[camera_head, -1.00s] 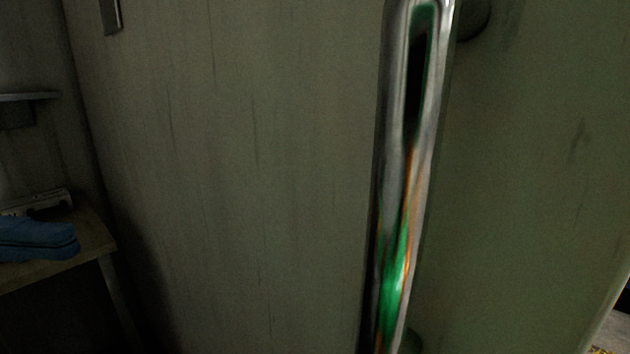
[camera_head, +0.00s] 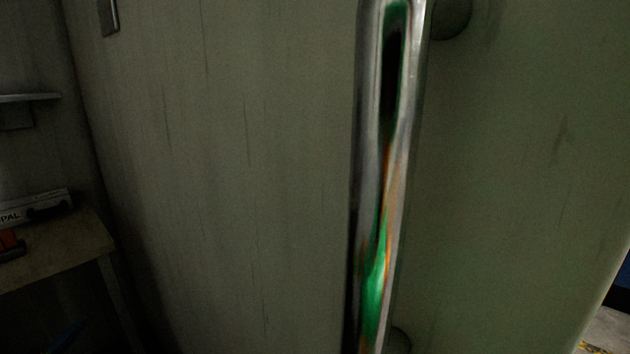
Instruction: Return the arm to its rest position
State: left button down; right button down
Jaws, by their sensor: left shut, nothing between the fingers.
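My left gripper (camera_head: 66,336) shows only as a small dark blue shape at the bottom left, below the table top. It is shut and holds nothing that I can see. It is dim, and most of it and its arm lie out of the frame or in shadow. It is apart from the tall chrome handle (camera_head: 375,190). My right gripper is not in view.
A large pale panel (camera_head: 220,170) with the upright handle fills most of the view close ahead. At left a wooden table (camera_head: 75,245) bears a labelled box (camera_head: 35,207) and an orange-red object (camera_head: 10,244). A shelf (camera_head: 30,98) is above.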

pick_arm(q)
jog(key=s+a+f+n+g+y, duration=0.4)
jog(key=s+a+f+n+g, duration=0.3)
jog(key=s+f, duration=0.55)
jog(key=s+a+f+n+g+y, duration=0.25)
jog(key=s+a+f+g, duration=0.2)
jog(key=s, duration=0.55)
jog(key=s+a+f+n+g+y, duration=0.1)
jog(key=s+a+f+n+g, duration=0.3)
jog(key=s, duration=0.7)
jog(key=s+d+f+n+h, duration=0.1)
jog(key=s+d+f+h, duration=0.1)
jog(key=d+f, duration=0.6)
jog(key=s+d+f+n+h, duration=0.1)
jog(key=s+d+f+h, duration=0.15)
jog(key=d+f, duration=0.65)
jog(key=s+d+f+n+h, duration=0.1)
jog(key=d+f+h, duration=0.1)
jog(key=d, duration=1.2)
jog(key=s+d+f+n+h, duration=0.1)
jog(key=d+f+h, duration=0.15)
jog(key=d, duration=1.25)
notch_tip(320, 180, up, 17)
jog(key=p, duration=1.6)
jog(key=shift+a, duration=0.25)
